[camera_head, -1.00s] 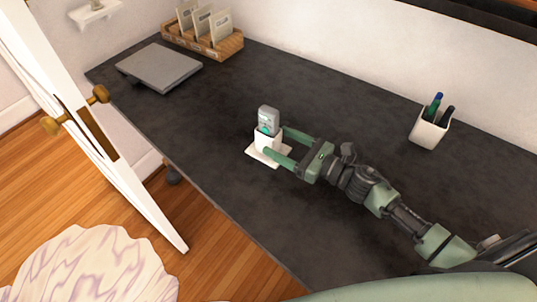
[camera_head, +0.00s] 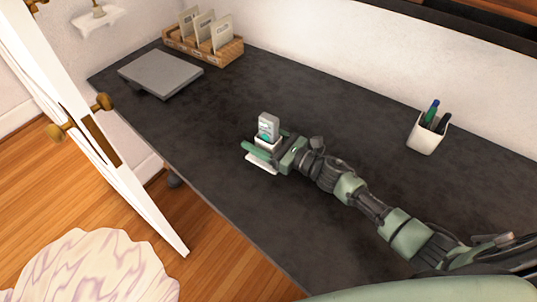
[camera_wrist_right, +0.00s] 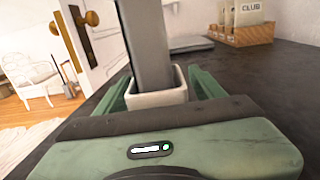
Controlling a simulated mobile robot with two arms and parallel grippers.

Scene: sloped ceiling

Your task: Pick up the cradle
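The cradle (camera_head: 266,146) is a small white open-topped holder on a white base plate on the dark desk. A grey device (camera_head: 268,127) with a teal mark stands upright in it. My right gripper (camera_head: 268,147) is low over the desk with its green fingers on either side of the cradle. In the right wrist view the cradle (camera_wrist_right: 157,98) sits between the fingers (camera_wrist_right: 160,88), with the device (camera_wrist_right: 147,45) rising from it. The fingers are apart; whether they touch the cradle's sides cannot be told. The far finger is mostly hidden in the head view. My left gripper is not in view.
A closed grey laptop-like slab (camera_head: 160,73) and a wooden card box (camera_head: 232,51) are at the desk's far left. A white pen cup (camera_head: 426,137) stands at the right by the wall. A white door (camera_head: 110,150) is beside the desk's left edge. Mid-desk is clear.

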